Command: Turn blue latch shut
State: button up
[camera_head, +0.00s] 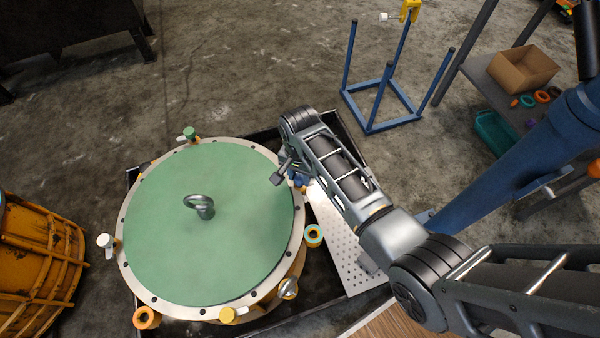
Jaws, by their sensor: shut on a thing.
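The round housing (255,300) has a green lid (160,230) with a pale bolted rim and a metal lifting eye (200,205) in the middle. The blue latch (298,178) is at the rim's upper right, mostly hidden by my arm. My gripper (282,176) reaches down to it from above and is shut on it. The fingertips are small and partly covered, so the exact grip and the latch's angle cannot be told.
Other latches stand around the rim: green (189,134), white (106,241), yellow (230,314) and grey (288,289). A perforated plate (340,255) lies to the right. A yellow drum (38,265) stands left. A blue frame stand (380,105) stands behind.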

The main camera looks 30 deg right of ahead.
jog(key=shift+r+n+p, duration=0.1)
jog(key=shift+n+p, duration=0.2)
jog(key=shift+n, duration=0.1)
jog(key=n+p, duration=0.2)
jog(key=shift+r+n, duration=0.1)
jog(key=shift+n, duration=0.3)
jog(key=n+p, duration=0.2)
jog(key=n, duration=0.3)
jog(key=shift+n, duration=0.3)
jog(key=n+p, duration=0.1)
jog(key=n, duration=0.3)
jog(key=shift+p, duration=0.3)
jog(key=n, duration=0.4)
jog(key=shift+n+p, duration=0.3)
jog(key=shift+p, duration=0.05)
jog(key=shift+f, duration=0.2)
jog(key=o, duration=1)
jog(key=shift+o, duration=0.2)
